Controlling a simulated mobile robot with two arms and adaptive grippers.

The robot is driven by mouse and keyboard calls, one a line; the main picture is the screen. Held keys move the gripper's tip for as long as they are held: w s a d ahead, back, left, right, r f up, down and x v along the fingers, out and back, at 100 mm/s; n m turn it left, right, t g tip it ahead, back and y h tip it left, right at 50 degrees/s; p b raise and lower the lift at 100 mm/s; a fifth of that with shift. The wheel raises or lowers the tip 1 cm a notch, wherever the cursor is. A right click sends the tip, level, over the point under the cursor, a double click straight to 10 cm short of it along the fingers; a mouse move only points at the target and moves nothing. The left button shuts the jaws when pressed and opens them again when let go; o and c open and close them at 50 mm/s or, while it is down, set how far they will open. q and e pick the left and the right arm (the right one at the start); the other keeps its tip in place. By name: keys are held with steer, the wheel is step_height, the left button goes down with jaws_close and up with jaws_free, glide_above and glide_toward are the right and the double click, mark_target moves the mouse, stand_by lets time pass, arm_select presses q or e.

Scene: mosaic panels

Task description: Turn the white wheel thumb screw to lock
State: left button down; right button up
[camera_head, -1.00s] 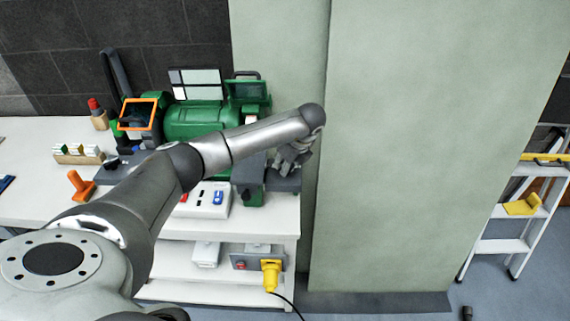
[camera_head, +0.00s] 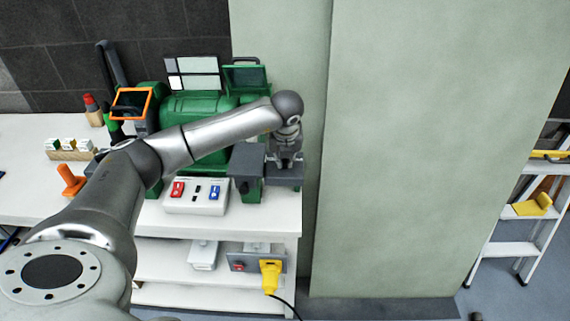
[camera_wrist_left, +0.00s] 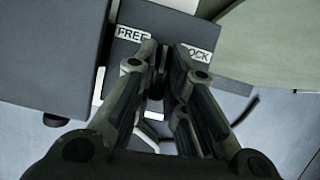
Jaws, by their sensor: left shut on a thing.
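The green bench machine (camera_head: 178,107) stands on the white bench, with a dark grey block (camera_head: 246,166) at its right end. My left gripper (camera_head: 285,160) points down over the grey ledge at that end. In the left wrist view, the fingers of my left gripper (camera_wrist_left: 165,52) are closed around a small dark thumb screw (camera_wrist_left: 158,76), mostly hidden between them. A FREE label (camera_wrist_left: 132,34) lies left of the fingertips and a LOCK label (camera_wrist_left: 197,53) right, its first letter partly covered. The white wheel cannot be made out. My right gripper is out of view.
A white switch box (camera_head: 197,199) with red and blue switches sits at the bench front. An orange clamp-like piece (camera_head: 71,180) stands to its left. A pale green wall panel (camera_head: 430,150) rises close to the right of my gripper. A stepladder (camera_head: 515,230) stands far right.

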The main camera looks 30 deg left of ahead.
arm_select(q)
steer(key=m+b, duration=0.1)
steer(key=m, duration=0.1)
steer(key=m+h+b, duration=0.1)
steer(key=m+b, duration=0.1)
steer(key=shift+a+f+m+t+h+b, duration=0.15)
steer(key=shift+m+t+h+b, duration=0.15)
steer(key=shift+t, duration=0.1)
steer(key=shift+m+h+b, duration=0.5)
steer(key=shift+m+b, duration=0.15)
steer(key=shift+m, duration=0.55)
steer(key=shift+a+r+m+h+b, duration=0.15)
steer(key=shift+m+h+b, duration=0.3)
steer(key=shift+m, duration=0.95)
steer(key=c, duration=1.5)
jaws_free()
steer(key=v, duration=1.2)
